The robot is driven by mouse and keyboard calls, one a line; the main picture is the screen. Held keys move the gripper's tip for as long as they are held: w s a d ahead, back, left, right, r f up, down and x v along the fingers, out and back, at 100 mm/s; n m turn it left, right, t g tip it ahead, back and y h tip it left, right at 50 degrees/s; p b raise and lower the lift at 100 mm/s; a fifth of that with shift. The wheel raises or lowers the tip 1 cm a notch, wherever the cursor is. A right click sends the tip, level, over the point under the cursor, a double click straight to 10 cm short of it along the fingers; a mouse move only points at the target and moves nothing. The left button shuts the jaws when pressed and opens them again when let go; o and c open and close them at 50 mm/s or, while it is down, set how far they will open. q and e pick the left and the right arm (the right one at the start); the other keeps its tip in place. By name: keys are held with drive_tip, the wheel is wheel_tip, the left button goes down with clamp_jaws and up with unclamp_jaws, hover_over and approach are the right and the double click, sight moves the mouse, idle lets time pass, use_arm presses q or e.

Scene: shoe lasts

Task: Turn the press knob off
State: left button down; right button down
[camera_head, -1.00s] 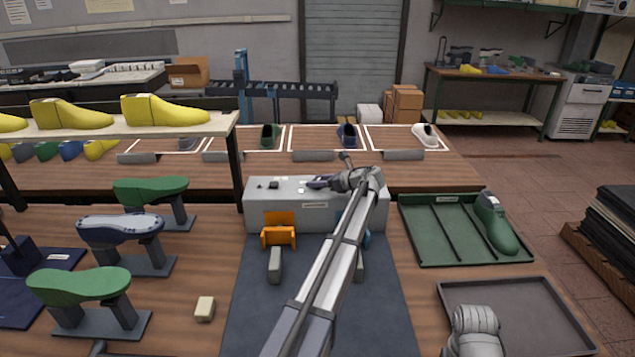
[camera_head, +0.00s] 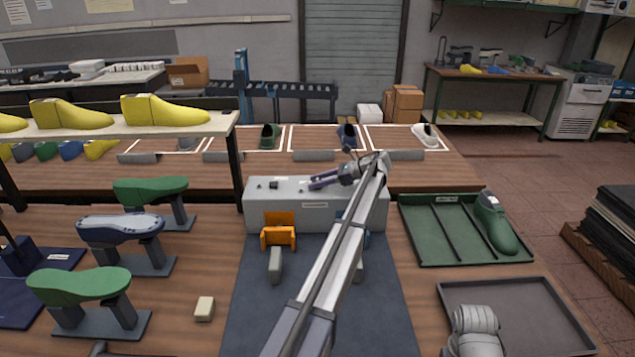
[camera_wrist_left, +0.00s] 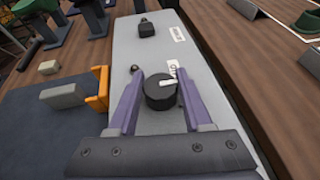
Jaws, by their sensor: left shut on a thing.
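The press is a grey box (camera_head: 315,215) at the middle of the bench, with controls on its top. In the left wrist view, a round black knob (camera_wrist_left: 159,97) with a white pointer sits on the box top. The pointer points roughly to the right, near a small white label (camera_wrist_left: 172,69). My left gripper (camera_head: 313,184) is over the box top, its two purple fingers on either side of the knob, shut on it. The knob is hidden or too small to make out in the head view.
A second black control (camera_wrist_left: 146,29) and a small button stand on the box top. An orange holder (camera_head: 279,235) is at the box front. A green tray (camera_head: 420,229) with a green shoe last (camera_head: 494,224) lies right. Green and white lasts on stands are left.

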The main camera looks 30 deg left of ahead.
idle(0.3)
use_arm(q)
drive_tip(key=shift+c, duration=1.6)
unclamp_jaws()
drive_tip(key=p+v, duration=0.3)
drive_tip(key=v, duration=0.4)
drive_tip(key=shift+d+r, duration=0.1)
drive_tip(key=shift+r, duration=0.1)
drive_tip(key=shift+d, duration=0.25)
